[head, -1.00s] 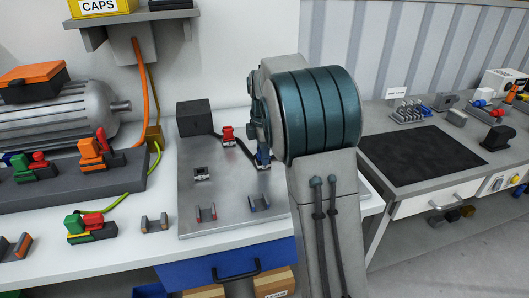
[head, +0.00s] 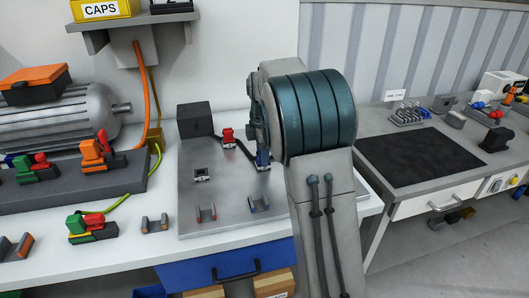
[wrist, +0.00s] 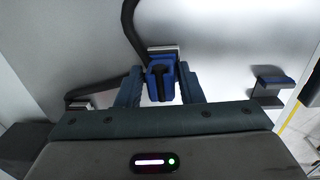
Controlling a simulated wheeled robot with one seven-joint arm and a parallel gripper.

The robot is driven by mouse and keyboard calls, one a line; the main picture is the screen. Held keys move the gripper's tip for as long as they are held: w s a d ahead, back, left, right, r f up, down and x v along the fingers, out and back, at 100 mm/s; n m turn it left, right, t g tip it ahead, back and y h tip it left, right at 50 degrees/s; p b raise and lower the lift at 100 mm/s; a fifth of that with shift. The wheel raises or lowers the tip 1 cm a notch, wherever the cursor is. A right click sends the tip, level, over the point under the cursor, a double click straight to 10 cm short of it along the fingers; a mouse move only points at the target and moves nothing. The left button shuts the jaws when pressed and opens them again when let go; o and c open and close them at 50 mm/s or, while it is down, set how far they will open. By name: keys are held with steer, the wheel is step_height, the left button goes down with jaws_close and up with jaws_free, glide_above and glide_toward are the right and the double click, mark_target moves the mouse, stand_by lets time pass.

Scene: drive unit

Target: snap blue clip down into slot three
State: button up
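The blue clip (wrist: 160,80) shows in the wrist view between the two dark teal fingers of my gripper (wrist: 161,84), which sit close against its sides. A grey slot holder (wrist: 163,50) is right at its far edge. I cannot tell whether the clip is fully seated. In the head view the blue clip (head: 262,160) shows just left of my arm, which hides my fingers. A black cable (wrist: 134,28) runs to the clip, and a stretch of it leaves toward the left in the wrist view.
The grey board (head: 225,222) carries a red clip (head: 228,136), an empty holder (head: 201,174), a red-marked holder (head: 206,213) and a blue-marked holder (head: 259,203). A dark block (head: 194,120) stands at its back left. A rack (head: 70,178) with coloured clips is left.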

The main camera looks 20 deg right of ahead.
steer(key=f, duration=0.1)
steer(key=s+f, duration=0.1)
steer(key=shift+a+f+g, duration=0.1)
steer(key=shift+f+g, duration=0.2)
steer(key=shift+f, duration=0.05)
steer(key=shift+w+r+p, duration=0.2)
steer(key=shift+r+p, duration=0.25)
steer(key=shift+p, duration=0.2)
step_height(320, 180, up, 11)
steer(key=p, duration=0.7)
steer(key=shift+r, duration=0.15)
steer(key=o, duration=0.6)
